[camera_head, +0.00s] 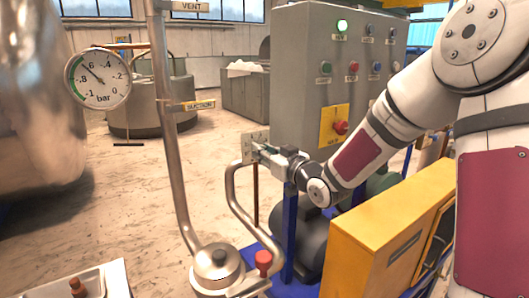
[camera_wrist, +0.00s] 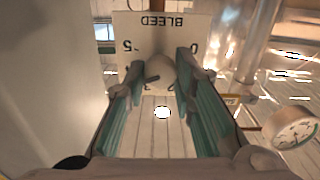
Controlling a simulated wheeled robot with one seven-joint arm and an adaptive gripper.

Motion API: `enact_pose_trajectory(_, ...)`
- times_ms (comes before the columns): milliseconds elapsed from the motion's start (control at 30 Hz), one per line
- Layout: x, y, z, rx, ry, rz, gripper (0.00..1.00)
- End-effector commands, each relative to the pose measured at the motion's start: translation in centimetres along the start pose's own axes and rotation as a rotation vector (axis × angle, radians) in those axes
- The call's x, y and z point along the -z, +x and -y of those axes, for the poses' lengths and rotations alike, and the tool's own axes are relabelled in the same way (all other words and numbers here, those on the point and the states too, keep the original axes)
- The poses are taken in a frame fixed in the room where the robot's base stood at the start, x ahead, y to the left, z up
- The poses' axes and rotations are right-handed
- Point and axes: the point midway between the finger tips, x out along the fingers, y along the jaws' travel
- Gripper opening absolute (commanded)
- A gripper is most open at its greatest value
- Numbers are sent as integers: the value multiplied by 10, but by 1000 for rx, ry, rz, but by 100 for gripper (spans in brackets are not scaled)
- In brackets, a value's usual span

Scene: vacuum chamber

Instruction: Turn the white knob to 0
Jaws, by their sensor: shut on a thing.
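The white knob (camera_wrist: 160,76) sits between my gripper's two fingers in the wrist view, in front of a pale plate (camera_wrist: 160,42). The plate reads BLEED, upside down in this view, with a 5 at its left and a 0 at its right. My gripper (camera_wrist: 160,88) is shut on the knob. In the head view my gripper (camera_head: 264,152) reaches left to the small plate (camera_head: 255,136) on a post, and the knob is hidden there. I cannot tell the knob's exact setting.
A pressure gauge (camera_head: 98,78) marked bar hangs at the left, its needle pointing to the upper left. A metal pipe (camera_head: 166,120) and a curved pipe (camera_head: 234,190) stand close by. A grey control cabinet (camera_head: 300,60) is behind my arm, and a yellow box (camera_head: 375,255) below it.

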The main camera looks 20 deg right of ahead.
Motion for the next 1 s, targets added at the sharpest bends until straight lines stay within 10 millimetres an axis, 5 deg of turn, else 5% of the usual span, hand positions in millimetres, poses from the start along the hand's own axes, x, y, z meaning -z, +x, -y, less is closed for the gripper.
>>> enact_pose_trajectory(1000, -4, 2, 3, 0, -860, -5, 0)
